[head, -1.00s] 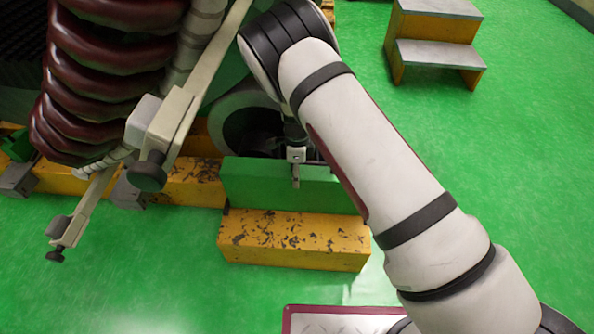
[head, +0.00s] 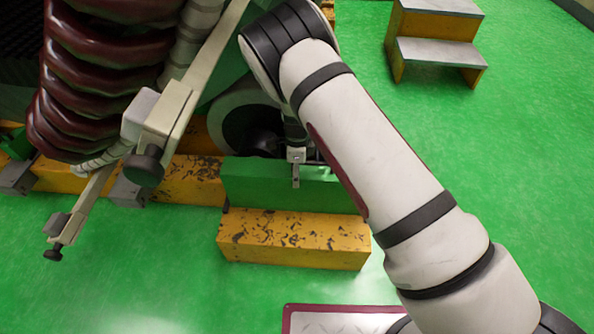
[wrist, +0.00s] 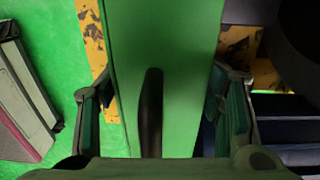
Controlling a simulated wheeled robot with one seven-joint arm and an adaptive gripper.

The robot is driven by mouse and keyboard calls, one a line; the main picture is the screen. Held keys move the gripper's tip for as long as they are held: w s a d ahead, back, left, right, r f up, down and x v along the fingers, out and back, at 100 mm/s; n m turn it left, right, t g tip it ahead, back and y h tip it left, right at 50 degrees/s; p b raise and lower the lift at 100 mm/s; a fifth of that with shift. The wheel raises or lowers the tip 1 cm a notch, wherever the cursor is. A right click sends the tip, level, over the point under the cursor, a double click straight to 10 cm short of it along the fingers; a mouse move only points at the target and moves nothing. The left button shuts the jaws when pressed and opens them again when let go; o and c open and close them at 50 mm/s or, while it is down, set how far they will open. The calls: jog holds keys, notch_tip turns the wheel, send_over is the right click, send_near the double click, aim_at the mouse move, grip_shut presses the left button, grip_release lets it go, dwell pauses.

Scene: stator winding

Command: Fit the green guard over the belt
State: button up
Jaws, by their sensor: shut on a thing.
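The green guard (head: 260,185) is a long box-like cover standing just behind and above a yellow block in the head view. It fills the middle of the wrist view (wrist: 185,50), with a dark upright bar or slot on its near face. My gripper (head: 296,168) is at the guard's upper side in the head view. In the wrist view its two fingers (wrist: 162,112) lie on either side of the guard, shut on it. The belt cannot be made out; my arm and the guard hide the area behind.
A chipped yellow block (head: 295,238) is in front of the guard. A round dark-mouthed housing (head: 247,115) is behind it. The stator's dark red coils (head: 100,75) and a pale clamp bar (head: 175,105) stand at left. Yellow steps (head: 435,45) are at the back right; green floor lies open there.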

jog(key=shift+f, duration=0.25)
jog(key=o, duration=1.6)
jog(key=shift+o, duration=0.2)
notch_tip(320, 180, up, 12)
jog(key=shift+w, duration=0.2)
